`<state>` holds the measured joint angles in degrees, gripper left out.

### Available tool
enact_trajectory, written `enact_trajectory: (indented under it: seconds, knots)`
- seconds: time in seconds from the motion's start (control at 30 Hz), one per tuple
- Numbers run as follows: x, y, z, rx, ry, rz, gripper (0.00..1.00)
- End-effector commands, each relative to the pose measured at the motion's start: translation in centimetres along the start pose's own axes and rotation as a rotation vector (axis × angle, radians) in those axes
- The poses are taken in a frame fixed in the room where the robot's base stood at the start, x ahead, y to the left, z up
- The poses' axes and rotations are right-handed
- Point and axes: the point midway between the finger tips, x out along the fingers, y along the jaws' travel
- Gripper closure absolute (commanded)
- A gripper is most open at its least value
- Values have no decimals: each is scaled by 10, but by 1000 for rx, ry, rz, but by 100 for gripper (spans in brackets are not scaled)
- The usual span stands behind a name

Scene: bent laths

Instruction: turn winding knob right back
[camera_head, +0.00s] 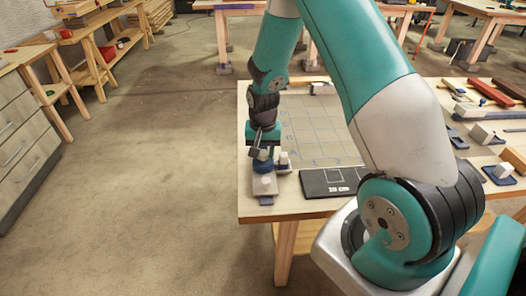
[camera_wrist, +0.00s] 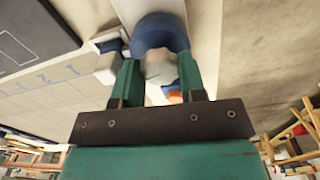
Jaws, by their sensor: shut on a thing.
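The winding knob shows in the wrist view as a pale grip (camera_wrist: 160,68) on a round blue base (camera_wrist: 158,34). My gripper (camera_wrist: 160,75) has its two green fingers on either side of the pale grip, shut on it. In the head view my gripper (camera_head: 263,150) points down at the left edge of the workbench, over the blue base (camera_head: 262,166). The knob's grip is mostly hidden there by the fingers. A pale block (camera_head: 265,184) stands just in front of the blue base.
A small white block (camera_head: 284,160) stands close to the right of the knob. A dark panel (camera_head: 328,182) lies to the right on the workbench (camera_head: 300,207). A gridded board (camera_head: 315,130) lies behind it. Several tools and blocks lie at the far right. The floor to the left is clear.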

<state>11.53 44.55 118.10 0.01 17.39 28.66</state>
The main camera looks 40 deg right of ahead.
Motion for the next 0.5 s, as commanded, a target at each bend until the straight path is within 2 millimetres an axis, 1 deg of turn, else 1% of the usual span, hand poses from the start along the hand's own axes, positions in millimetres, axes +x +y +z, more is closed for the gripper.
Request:
enact_trajectory:
  seconds: [0.5]
  knots:
    - [-1, -1, -1, -489, 3, -2, 86]
